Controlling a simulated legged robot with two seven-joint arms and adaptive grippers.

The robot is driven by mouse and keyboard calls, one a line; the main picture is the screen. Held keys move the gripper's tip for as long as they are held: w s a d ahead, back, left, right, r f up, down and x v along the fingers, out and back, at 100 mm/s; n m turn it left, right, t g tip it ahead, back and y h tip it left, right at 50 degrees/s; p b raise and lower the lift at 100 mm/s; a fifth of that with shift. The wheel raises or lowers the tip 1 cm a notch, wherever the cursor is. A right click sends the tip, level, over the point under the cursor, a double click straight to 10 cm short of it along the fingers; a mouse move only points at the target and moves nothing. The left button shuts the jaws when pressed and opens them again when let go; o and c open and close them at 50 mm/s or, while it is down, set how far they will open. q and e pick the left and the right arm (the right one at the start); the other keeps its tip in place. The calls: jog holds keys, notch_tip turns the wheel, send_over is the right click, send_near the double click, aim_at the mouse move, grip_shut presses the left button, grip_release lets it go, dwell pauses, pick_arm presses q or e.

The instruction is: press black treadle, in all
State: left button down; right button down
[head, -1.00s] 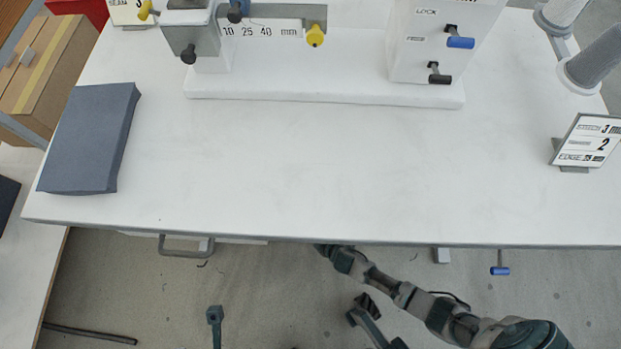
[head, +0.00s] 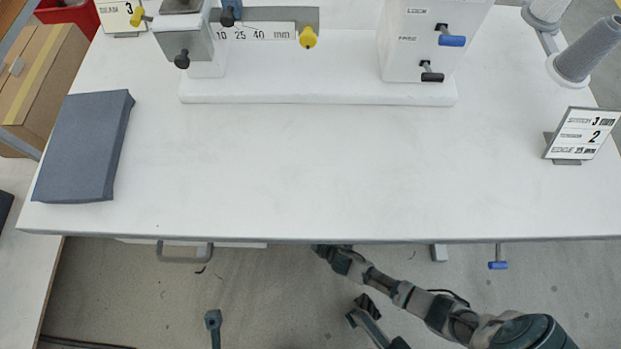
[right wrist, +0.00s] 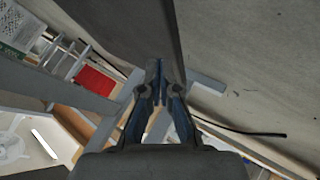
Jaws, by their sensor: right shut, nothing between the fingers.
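My right arm comes in from the lower right in the head view. Its end reaches the table's front edge, and the right gripper is hidden under the tabletop there. In the right wrist view the right gripper (right wrist: 158,72) is shut and empty, beneath the table. I cannot make out a black treadle for certain in either view. A dark, ridged piece (head: 368,306) shows below the arm in the head view, but I cannot tell what it is. My left gripper is not seen.
The white table (head: 260,165) carries a white press (head: 310,88) with coloured knobs, a blue-grey block (head: 84,145) and a sign stand (head: 583,134). A drawer handle (head: 184,257) and blue-tipped lever (head: 498,265) hang below the front edge. A black cable (right wrist: 240,130) shows in the wrist view.

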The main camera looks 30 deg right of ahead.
dwell(0.4)
jog(key=shift+f, duration=0.35)
dwell(0.3)
jog(key=shift+f+b, duration=0.35)
